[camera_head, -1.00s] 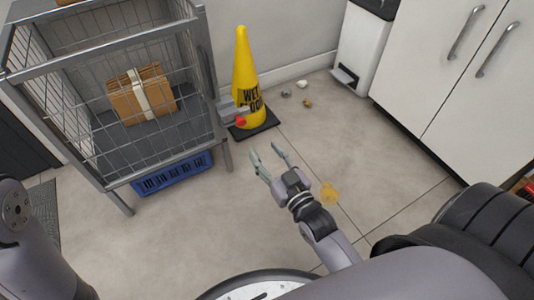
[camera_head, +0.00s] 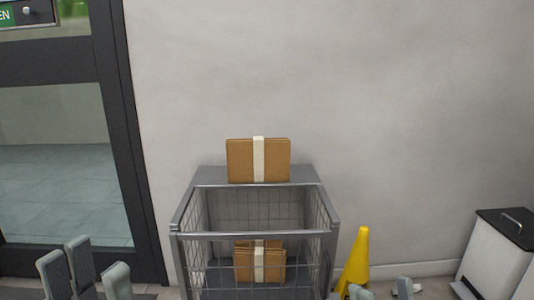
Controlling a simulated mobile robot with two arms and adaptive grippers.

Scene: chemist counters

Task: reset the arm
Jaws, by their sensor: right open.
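My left gripper (camera_head: 84,275) is at the bottom left edge of the head view. Its grey finger parts point up and stand apart, with nothing seen between them. My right gripper (camera_head: 382,290) is at the bottom edge, right of centre, in front of the yellow cone's side of the floor. Only its two fingertips show, spread apart and empty. The arms behind both grippers are below the frame.
A grey wire cage trolley (camera_head: 322,205) stands against the wall, with one strapped cardboard bundle (camera_head: 240,160) on top and another (camera_head: 246,265) inside. A yellow cone (camera_head: 357,258) is right of it. A white bin (camera_head: 492,262) stands far right. A dark-framed glass door (camera_head: 60,165) is left.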

